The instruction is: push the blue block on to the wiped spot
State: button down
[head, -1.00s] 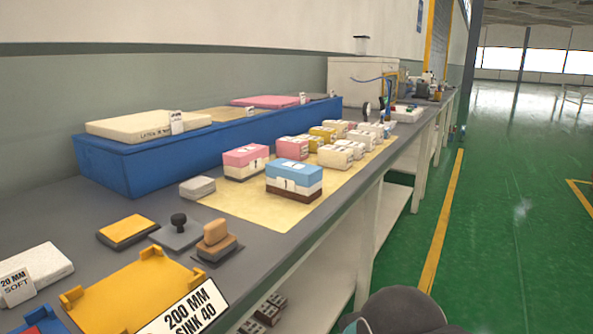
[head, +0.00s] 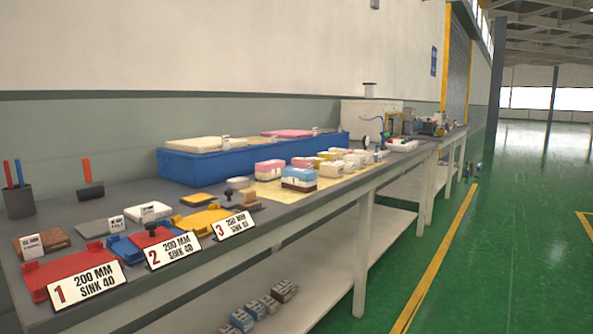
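The blue block (head: 299,178), light blue on top with a white band and a brown base, sits upright near the front edge of a pale yellow mat (head: 262,196) on the bench. A pink-topped block (head: 269,168) stands just behind and left of it. I cannot make out a wiped spot on the bench or the mat. My gripper is not in this view.
The long grey bench (head: 330,192) holds red, blue and yellow trays with numbered signs (head: 87,282) at the near left. A blue bed (head: 200,167) with mattresses lies along the wall. Several small blocks crowd the mat. Green floor (head: 500,270) is open at right.

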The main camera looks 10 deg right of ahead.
aim_at(300, 179)
jog(key=u, duration=0.45)
jog(key=i, duration=0.65)
jog(key=u, duration=0.3)
